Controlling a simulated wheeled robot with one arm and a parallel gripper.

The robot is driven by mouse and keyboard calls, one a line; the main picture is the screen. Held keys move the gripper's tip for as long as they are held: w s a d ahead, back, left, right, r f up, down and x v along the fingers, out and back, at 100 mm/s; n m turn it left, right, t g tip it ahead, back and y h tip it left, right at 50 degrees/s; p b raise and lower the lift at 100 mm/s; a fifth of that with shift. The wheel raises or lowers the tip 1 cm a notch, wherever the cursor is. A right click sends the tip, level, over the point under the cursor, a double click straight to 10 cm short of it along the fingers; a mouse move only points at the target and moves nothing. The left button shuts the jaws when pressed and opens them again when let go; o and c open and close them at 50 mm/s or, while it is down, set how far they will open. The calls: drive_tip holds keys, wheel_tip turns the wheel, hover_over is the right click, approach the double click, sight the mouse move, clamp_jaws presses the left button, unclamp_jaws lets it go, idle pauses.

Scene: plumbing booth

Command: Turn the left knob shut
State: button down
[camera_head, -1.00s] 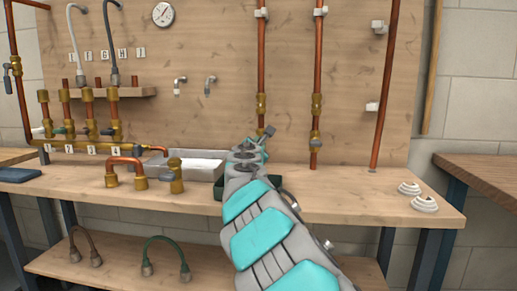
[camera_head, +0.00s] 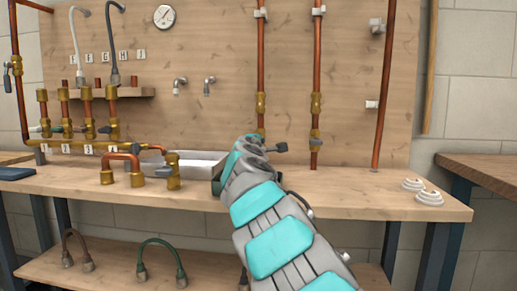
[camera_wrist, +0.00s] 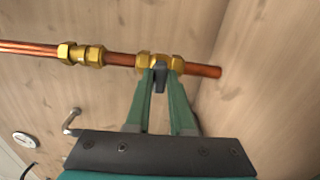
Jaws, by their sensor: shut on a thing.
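In the wrist view, the left knob (camera_wrist: 160,79) is a small dark grey handle on a brass valve (camera_wrist: 145,61). The valve sits low on the left upright copper pipe (camera_head: 261,60). My gripper (camera_wrist: 161,92) has its two green fingers on either side of the knob and is shut on it. In the head view, my arm hides the knob and my fingertips.
A white tray (camera_head: 205,158) stands on the bench left of my arm, with a brass and copper pipe assembly (camera_head: 135,168) beside it. Two white coils (camera_head: 428,197) lie at the bench's right end. The bench between them and my arm is clear.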

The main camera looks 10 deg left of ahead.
drive_tip(key=shift+m, duration=0.4)
drive_tip(key=c, duration=0.8)
unclamp_jaws()
drive_tip(key=shift+s+a+b, duration=0.1)
drive_tip(key=shift+s+b, duration=0.2)
drive_tip(key=shift+s, duration=3.6)
